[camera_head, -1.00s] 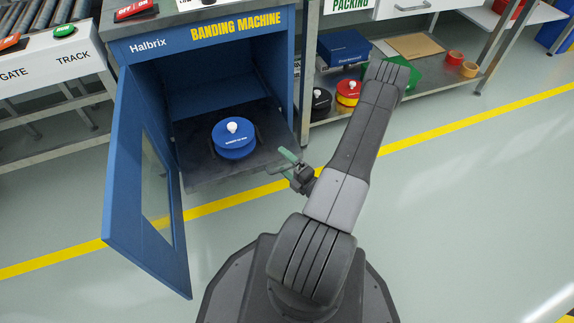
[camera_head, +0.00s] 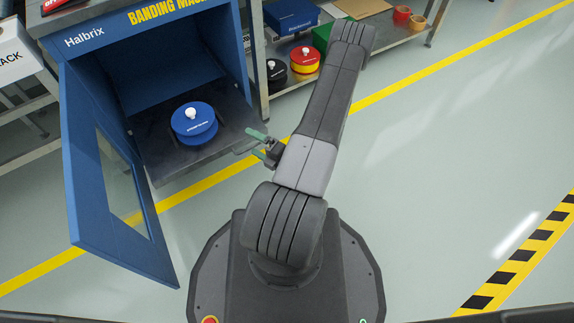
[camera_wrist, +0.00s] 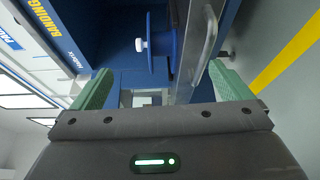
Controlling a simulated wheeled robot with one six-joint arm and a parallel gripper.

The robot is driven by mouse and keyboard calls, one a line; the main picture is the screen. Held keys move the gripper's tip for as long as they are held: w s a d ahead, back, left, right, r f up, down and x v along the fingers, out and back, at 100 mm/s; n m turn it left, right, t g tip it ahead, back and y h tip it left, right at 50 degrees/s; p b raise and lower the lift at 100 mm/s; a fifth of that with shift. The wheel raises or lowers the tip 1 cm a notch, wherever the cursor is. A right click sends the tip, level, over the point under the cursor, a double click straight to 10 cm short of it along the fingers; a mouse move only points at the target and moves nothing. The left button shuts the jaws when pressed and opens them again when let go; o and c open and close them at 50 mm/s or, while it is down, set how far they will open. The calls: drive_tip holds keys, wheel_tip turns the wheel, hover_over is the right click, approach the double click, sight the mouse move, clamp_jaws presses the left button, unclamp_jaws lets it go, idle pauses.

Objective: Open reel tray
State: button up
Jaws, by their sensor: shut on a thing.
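The reel tray (camera_head: 171,171) is a dark grey plate standing out of the open front of the blue banding machine (camera_head: 93,38). A blue reel (camera_head: 194,129) with a white knob sits on it; its side also shows in the wrist view (camera_wrist: 158,40). My gripper (camera_head: 257,142), with green fingers, is at the tray's front right edge. In the wrist view my gripper (camera_wrist: 160,88) has its fingers on either side of a grey metal bar (camera_wrist: 203,45) at the tray's front. The exact contact is hidden behind the gripper body.
The machine's blue windowed door (camera_head: 75,165) stands swung open at the left. A shelf at the right holds a black reel (camera_head: 276,70), a red-yellow reel (camera_head: 304,63) and a blue box (camera_head: 291,15). The floor to the right is clear, with a striped hazard line (camera_head: 520,255).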

drive_tip(key=shift+s+d+r, duration=0.15)
drive_tip(key=shift+s+d, duration=0.1)
drive_tip(key=shift+d, duration=0.25)
drive_tip(key=c, duration=1.1)
drive_tip(key=shift+s+d+f+b, duration=0.3)
drive_tip(key=shift+s+d, duration=0.2)
drive_tip(key=shift+d, duration=0.2)
drive_tip(key=shift+s+d+f+b, duration=0.25)
drive_tip(key=shift+s+d, duration=0.25)
drive_tip(key=shift+d, duration=0.2)
drive_tip(key=shift+f+b+v, duration=0.25)
drive_tip(key=shift+v, duration=1.1)
drive_tip(key=shift+f+b+v, duration=0.2)
drive_tip(key=shift+f+v, duration=0.05)
drive_tip(key=shift+v, duration=1.1)
drive_tip(key=shift+f+b+v, duration=0.2)
drive_tip(key=shift+b+v, duration=0.05)
drive_tip(key=shift+v, duration=1.1)
drive_tip(key=shift+s, duration=0.1)
